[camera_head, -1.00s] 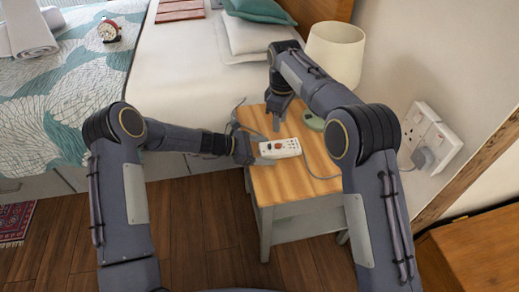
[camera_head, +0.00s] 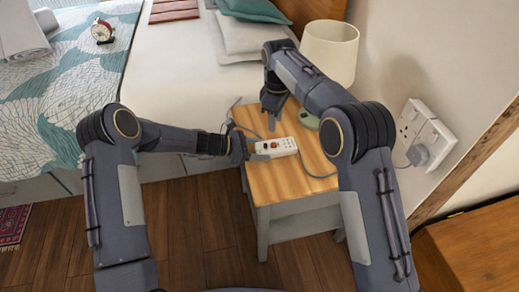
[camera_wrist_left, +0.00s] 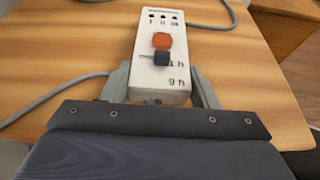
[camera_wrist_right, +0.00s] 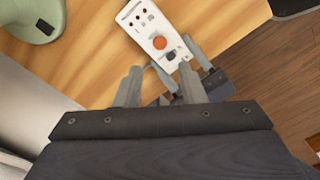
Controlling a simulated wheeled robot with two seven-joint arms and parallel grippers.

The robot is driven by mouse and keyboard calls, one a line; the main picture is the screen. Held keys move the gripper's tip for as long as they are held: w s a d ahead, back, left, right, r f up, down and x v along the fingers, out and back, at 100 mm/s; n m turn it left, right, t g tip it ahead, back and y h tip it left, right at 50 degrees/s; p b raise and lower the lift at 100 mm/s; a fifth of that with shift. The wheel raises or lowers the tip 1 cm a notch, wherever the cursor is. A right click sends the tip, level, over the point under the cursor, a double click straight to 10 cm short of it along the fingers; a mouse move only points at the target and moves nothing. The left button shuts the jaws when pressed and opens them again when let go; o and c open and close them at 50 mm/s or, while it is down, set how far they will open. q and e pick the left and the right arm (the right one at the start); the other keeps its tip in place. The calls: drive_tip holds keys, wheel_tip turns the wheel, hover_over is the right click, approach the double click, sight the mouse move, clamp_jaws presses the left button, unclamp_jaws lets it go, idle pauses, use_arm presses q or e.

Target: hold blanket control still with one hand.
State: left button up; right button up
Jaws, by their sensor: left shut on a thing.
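The blanket control (camera_head: 284,146) is a white box with an orange button and a dark slider, lying on the wooden bedside table (camera_head: 290,185). It also shows in the left wrist view (camera_wrist_left: 172,21) and the right wrist view (camera_wrist_right: 139,20). My left gripper (camera_head: 256,150) is shut on its near end, one finger on each side, as the left wrist view (camera_wrist_left: 160,88) shows. My right gripper (camera_head: 271,125) is above the table, behind the control and apart from it. In the right wrist view its fingers (camera_wrist_right: 157,88) are spread and empty.
A lamp with a cream shade (camera_head: 329,50) and green base (camera_wrist_right: 35,18) stands at the table's back. A grey cord runs from the control. A wall socket (camera_head: 424,134) holds a plug at right. The bed (camera_head: 180,75) is at left.

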idle(0.4)
clamp_jaws()
idle(1.5)
